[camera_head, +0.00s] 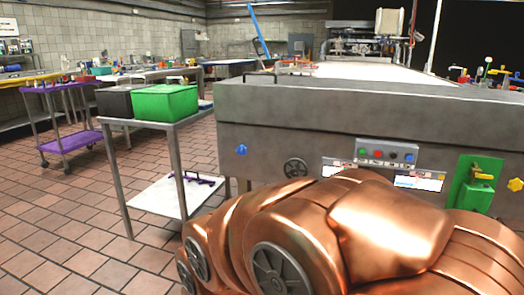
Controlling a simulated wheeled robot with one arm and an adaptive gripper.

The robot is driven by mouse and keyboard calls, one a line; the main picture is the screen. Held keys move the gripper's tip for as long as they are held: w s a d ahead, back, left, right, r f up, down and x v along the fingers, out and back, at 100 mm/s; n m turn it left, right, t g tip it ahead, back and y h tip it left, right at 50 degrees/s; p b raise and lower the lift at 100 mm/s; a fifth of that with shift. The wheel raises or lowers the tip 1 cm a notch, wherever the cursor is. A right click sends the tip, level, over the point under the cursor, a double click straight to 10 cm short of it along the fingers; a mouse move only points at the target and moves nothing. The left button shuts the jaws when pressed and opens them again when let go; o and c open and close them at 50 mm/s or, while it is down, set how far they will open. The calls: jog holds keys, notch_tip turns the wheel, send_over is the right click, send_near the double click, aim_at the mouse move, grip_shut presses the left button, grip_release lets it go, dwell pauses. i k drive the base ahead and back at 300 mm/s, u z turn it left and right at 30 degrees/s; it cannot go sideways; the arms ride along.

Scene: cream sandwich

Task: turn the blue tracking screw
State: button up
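The blue tracking screw (241,150) is a small star-shaped knob on the grey front panel of the long machine (300,120), left of centre in the head view. It stands clear and nothing covers it. My copper-coloured arm fills the lower right of the view, in front of the machine. My gripper does not show, so its distance from the screw cannot be told.
A dark handwheel (295,168) and a button panel (387,154) sit right of the screw. A green box (478,183) with a yellow handle is farther right. A metal cart (172,160) with a green bin (165,102) stands left. The tiled floor at left is open.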

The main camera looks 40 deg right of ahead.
aim_at(241, 150)
jog(key=z, duration=0.2)
jog(key=i, duration=1.3)
jog(key=u, duration=0.5)
